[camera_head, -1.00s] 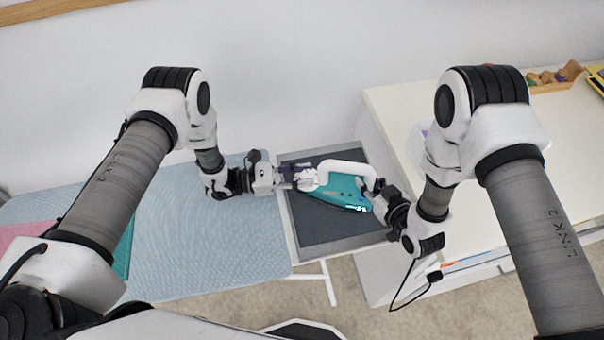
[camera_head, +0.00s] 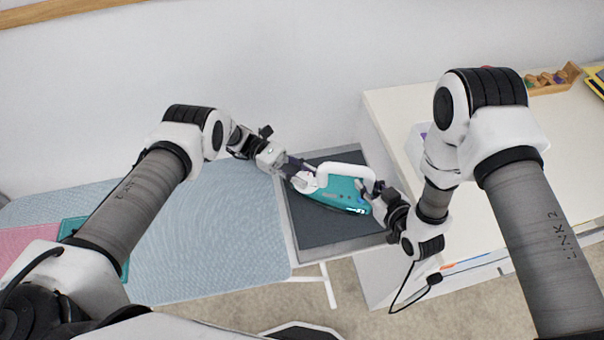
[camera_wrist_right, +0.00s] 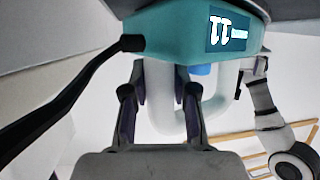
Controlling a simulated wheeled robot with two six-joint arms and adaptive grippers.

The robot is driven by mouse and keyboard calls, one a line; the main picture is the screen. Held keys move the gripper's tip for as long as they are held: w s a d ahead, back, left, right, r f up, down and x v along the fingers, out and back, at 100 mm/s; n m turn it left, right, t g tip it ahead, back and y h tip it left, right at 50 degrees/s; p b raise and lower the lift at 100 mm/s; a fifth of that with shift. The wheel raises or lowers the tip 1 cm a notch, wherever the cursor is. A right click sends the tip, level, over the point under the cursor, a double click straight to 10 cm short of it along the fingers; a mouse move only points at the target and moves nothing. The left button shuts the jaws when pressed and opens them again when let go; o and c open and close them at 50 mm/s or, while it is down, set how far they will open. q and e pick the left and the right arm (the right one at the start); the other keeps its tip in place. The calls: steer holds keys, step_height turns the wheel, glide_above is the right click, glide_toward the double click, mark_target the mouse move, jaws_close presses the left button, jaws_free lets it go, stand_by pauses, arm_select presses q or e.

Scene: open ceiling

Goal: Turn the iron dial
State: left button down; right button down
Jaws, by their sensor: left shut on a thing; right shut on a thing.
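The iron (camera_head: 338,196) has a teal body and a white handle. It rests on the dark grey pad (camera_head: 318,231) at the end of the ironing board. My left gripper (camera_head: 306,181) is shut at the iron's left end, where the white dial part appears to be; its fingers hide most of that part. My right gripper (camera_head: 368,190) is shut on the iron at its right end, by the handle. In the right wrist view the teal iron body (camera_wrist_right: 180,38) with a lit display fills the top, and the right fingers (camera_wrist_right: 160,105) stand around the white handle.
The blue ironing board (camera_head: 200,225) spreads to the left, with pink and teal cloths (camera_head: 75,228) on it. A white cabinet (camera_head: 400,112) stands at the right, with a wooden tray (camera_head: 553,82) on top. A wall is behind.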

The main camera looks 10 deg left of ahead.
mark_target(303, 174)
arm_select(q)
steer(key=shift+m+g+y, duration=0.3)
steer(key=shift+m+g, duration=0.2)
steer(key=shift+g, duration=0.2)
steer(key=c, duration=0.8)
jaws_free()
steer(key=shift+o, duration=0.2)
steer(key=shift+r, duration=0.1)
step_height(303, 174, up, 10)
steer(key=shift+f, duration=0.1)
